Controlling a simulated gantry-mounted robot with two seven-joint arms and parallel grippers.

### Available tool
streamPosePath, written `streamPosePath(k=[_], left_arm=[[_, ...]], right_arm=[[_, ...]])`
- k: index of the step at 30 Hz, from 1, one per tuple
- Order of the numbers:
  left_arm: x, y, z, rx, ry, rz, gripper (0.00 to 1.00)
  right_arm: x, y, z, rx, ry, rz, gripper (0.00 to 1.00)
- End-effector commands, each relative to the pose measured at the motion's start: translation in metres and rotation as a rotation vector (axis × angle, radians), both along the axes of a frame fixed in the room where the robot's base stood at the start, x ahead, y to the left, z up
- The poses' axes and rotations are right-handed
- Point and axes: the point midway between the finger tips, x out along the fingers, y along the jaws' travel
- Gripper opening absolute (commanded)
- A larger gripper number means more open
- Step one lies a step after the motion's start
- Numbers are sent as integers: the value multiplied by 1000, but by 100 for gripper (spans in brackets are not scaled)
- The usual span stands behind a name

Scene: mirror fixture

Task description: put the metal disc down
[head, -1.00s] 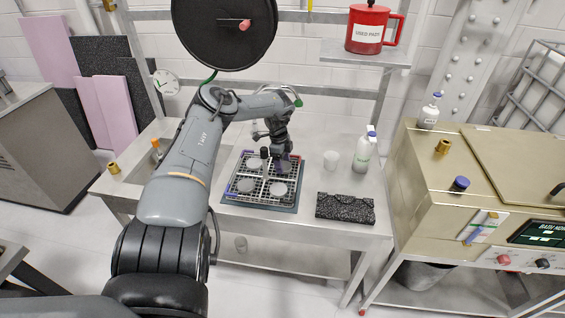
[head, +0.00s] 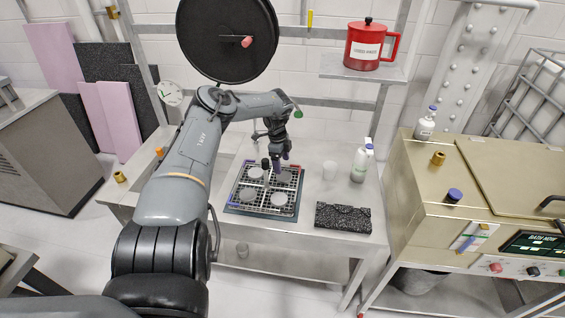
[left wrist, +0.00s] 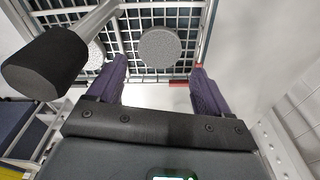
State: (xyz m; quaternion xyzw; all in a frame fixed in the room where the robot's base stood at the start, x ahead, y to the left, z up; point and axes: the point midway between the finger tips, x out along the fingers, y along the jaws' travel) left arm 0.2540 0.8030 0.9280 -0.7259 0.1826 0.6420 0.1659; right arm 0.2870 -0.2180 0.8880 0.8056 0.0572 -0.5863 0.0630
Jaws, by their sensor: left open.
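The metal disc (head: 284,177) lies flat in the far right compartment of the wire rack (head: 235,203), near its red corner. In the left wrist view the grey disc (left wrist: 159,47) rests on the grid (left wrist: 140,14), beyond and between the fingertips. My left gripper (head: 281,158) is open and empty just above it; its purple fingers also show in the left wrist view (left wrist: 158,75), apart from the disc. Other grey discs lie in the far left (head: 255,173), near left (head: 248,195) and near right (head: 279,200) compartments. My right gripper is not in view.
A black-knobbed post (left wrist: 47,62) rises from the rack, close to my left gripper. The bench front is clear.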

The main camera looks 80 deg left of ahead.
Motion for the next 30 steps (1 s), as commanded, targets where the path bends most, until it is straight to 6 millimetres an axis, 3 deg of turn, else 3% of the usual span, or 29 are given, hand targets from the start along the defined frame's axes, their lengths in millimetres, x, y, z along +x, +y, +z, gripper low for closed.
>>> streamPosePath(k=[1,3,12,30], left_arm=[[0,0,17,0,-2,0,79],[-1,1,26,0,-2,0,79],[-5,3,58,1,-1,-1,79],[-7,3,66,0,0,0,79]], right_arm=[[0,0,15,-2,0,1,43],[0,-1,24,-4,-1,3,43],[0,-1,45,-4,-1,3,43],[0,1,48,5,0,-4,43]])
